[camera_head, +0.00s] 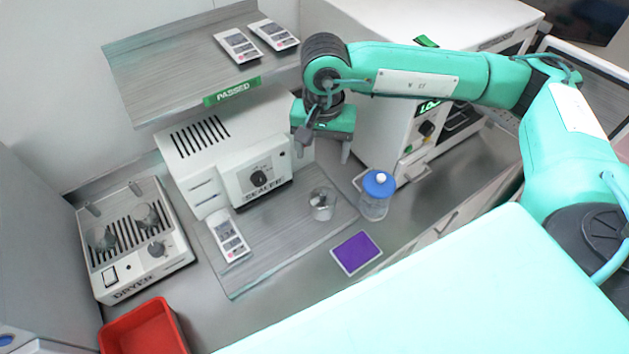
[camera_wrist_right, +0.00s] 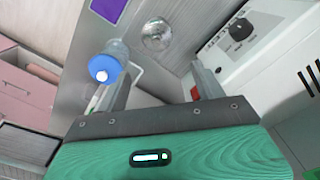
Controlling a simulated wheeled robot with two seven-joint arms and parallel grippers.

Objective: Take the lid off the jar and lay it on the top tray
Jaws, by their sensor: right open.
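The jar (camera_head: 373,209) is clear and stands upright on the counter, right of the sealer. Its blue lid (camera_head: 379,185) with a white knob is on top. In the right wrist view the lid (camera_wrist_right: 104,68) shows from above, left of the fingers, with the jar (camera_wrist_right: 118,48) beyond it. My right gripper (camera_head: 323,152) is open and empty, above the counter and up-left of the lid, apart from it. Its two fingers (camera_wrist_right: 158,78) show in the wrist view. The raised grey shelf tray (camera_head: 170,75) carries a green PASSED label. My left gripper is not in view.
A small glass (camera_head: 322,203) stands on a grey board beside the jar. A purple pad (camera_head: 356,252) lies in front. The sealer (camera_head: 240,165), dryer (camera_head: 135,245) and red bin (camera_head: 145,330) are to the left. Two handsets (camera_head: 238,45) occupy the shelf's right end; its left is clear.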

